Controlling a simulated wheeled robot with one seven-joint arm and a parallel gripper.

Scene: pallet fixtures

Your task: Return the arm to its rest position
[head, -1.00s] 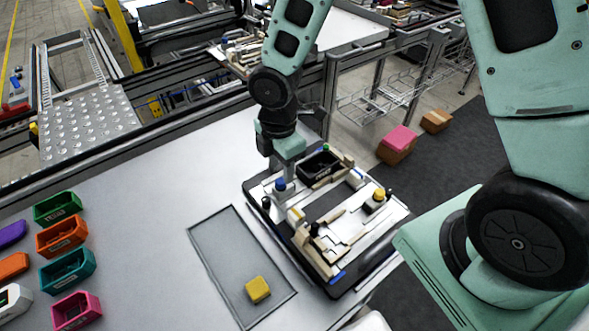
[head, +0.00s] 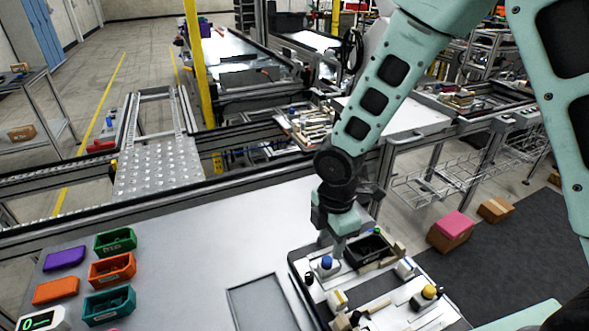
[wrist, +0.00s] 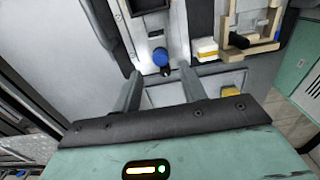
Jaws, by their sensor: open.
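My gripper (head: 338,252) points down over the back left part of the pallet fixture (head: 297,267) on the table. In the wrist view, my gripper (wrist: 160,80) has its two fingers apart with nothing held between them. A blue knob (wrist: 160,57) shows just beyond the fingertips in that view. The same blue knob (head: 326,262) is close beside the gripper in the head view; I cannot tell whether they touch. My arm reaches down from the upper right, bent at the elbow.
Several coloured bins, one of them orange (head: 112,268), stand at the table's left. A grey tray (head: 233,300) lies left of the fixture, and a yellow block (wrist: 231,91) shows in the wrist view. A black bin (head: 368,248) sits on the fixture. The table's middle is clear.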

